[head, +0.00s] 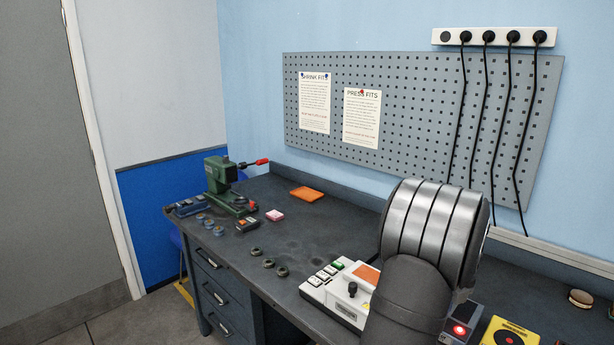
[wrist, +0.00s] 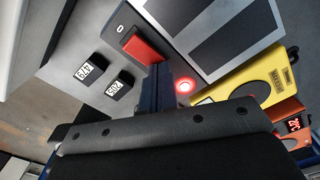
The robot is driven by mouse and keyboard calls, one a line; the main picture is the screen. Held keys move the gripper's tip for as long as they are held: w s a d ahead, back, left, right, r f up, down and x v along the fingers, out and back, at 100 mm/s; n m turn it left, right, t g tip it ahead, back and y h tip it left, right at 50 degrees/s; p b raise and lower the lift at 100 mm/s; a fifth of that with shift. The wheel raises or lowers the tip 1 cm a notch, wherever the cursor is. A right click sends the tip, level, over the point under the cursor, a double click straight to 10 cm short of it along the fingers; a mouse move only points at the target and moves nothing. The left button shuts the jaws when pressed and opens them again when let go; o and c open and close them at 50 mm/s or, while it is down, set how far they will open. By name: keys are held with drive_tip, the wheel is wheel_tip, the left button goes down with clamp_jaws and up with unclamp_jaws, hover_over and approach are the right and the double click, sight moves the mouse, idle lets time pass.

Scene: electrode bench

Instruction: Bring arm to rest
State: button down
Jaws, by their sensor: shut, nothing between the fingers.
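My arm rises at the lower right of the head view, a grey link with a ribbed metal joint, over the right part of the dark bench (head: 310,240). My gripper is hidden behind it there. In the wrist view my gripper (wrist: 165,88) shows as a dark narrow shape beyond the black screwed bar of my wrist. It is shut and empty. A red glowing light (wrist: 184,86) lies just to its right, and a red block (wrist: 140,46) just above left. I cannot tell its height above the bench.
A white device (head: 335,295) with buttons stands left of my arm. A box with a red light (head: 460,328) and a yellow device (head: 508,334) stand right. A green press (head: 222,188) is at the far left. Dark rings (head: 268,263) lie mid-bench. Cords (head: 487,130) hang behind.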

drive_tip(key=shift+r, duration=0.25)
drive_tip(key=shift+r, duration=4.3)
drive_tip(key=w+a+r+n, duration=0.1)
drive_tip(key=w+a+n, duration=0.1)
drive_tip(key=a, duration=0.4)
drive_tip(key=w+a+n+h, duration=0.1)
drive_tip(key=w+a+n, duration=0.1)
drive_tip(key=a, duration=0.3)
drive_tip(key=w+a+r+n+h, duration=0.1)
drive_tip(key=w+a+n, duration=0.1)
drive_tip(key=a, duration=0.4)
drive_tip(key=shift+w+a+r, duration=0.15)
drive_tip(key=shift+w, duration=0.3)
drive_tip(key=shift+w+a+r, duration=0.15)
drive_tip(key=shift+w, duration=0.25)
drive_tip(key=shift+n+h, duration=0.5)
drive_tip(key=shift+n, duration=0.3)
drive_tip(key=a, duration=0.1)
drive_tip(key=a+f, duration=0.1)
drive_tip(key=a, duration=0.3)
drive_tip(key=shift+s+f, duration=0.3)
drive_tip(key=shift+s+a+f+g, duration=0.15)
drive_tip(key=shift+a+f+g, duration=0.05)
drive_tip(key=shift+a, duration=0.2)
drive_tip(key=shift+s+a+f+g, duration=0.15)
drive_tip(key=shift+a+f+g, duration=0.05)
drive_tip(key=shift+a, duration=0.2)
